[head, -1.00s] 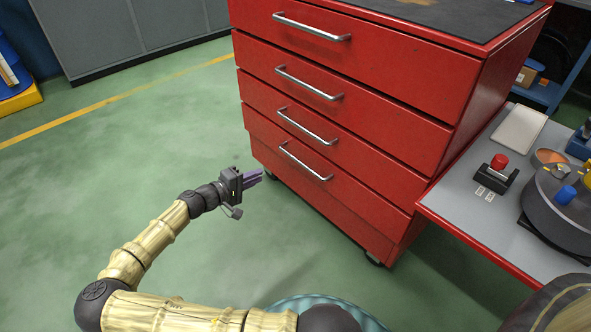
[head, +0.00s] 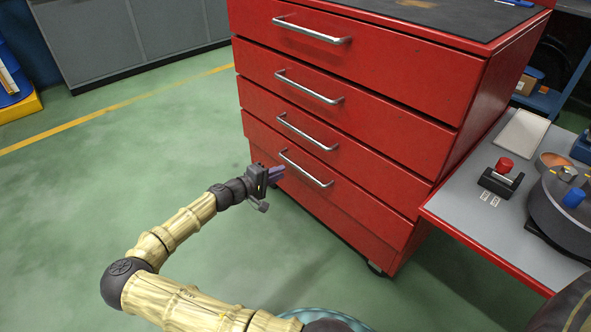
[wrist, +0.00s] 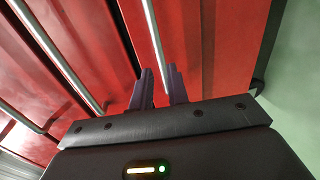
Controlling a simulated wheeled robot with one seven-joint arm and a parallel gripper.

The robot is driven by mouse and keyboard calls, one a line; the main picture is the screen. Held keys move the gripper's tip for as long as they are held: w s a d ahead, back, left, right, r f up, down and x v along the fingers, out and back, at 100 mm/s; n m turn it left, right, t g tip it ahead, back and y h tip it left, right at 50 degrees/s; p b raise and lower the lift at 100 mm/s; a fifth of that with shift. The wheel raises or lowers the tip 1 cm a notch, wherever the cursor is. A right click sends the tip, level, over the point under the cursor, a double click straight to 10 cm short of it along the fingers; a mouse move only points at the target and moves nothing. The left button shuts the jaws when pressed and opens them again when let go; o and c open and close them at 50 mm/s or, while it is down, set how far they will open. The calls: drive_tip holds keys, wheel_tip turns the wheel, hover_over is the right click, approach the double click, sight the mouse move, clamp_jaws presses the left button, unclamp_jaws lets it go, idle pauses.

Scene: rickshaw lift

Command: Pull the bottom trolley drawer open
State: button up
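The red trolley (head: 350,75) has a stack of drawers with silver bar handles. The bottom drawer (head: 350,205) looks shut, and its handle (head: 306,169) slants down to the right. My gripper (head: 280,172) is close to the drawer front, just below the left part of that handle. In the wrist view, the two purple fingers (wrist: 159,82) are apart, so the gripper is open. The bottom handle (wrist: 153,35) runs toward the gap between the fingertips. I cannot tell whether the bar is between them or just beyond.
A grey-topped red bench (head: 475,222) with a red button box (head: 501,178) and a round grey device (head: 565,212) stands at the right. Grey cabinets (head: 130,40) stand at the back left. The green floor (head: 120,170) left of the trolley is clear.

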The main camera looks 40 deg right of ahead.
sight(295, 165)
drive_tip(key=b+x, duration=0.2)
drive_tip(key=x, duration=0.6)
drive_tip(key=shift+d, duration=0.15)
clamp_jaws()
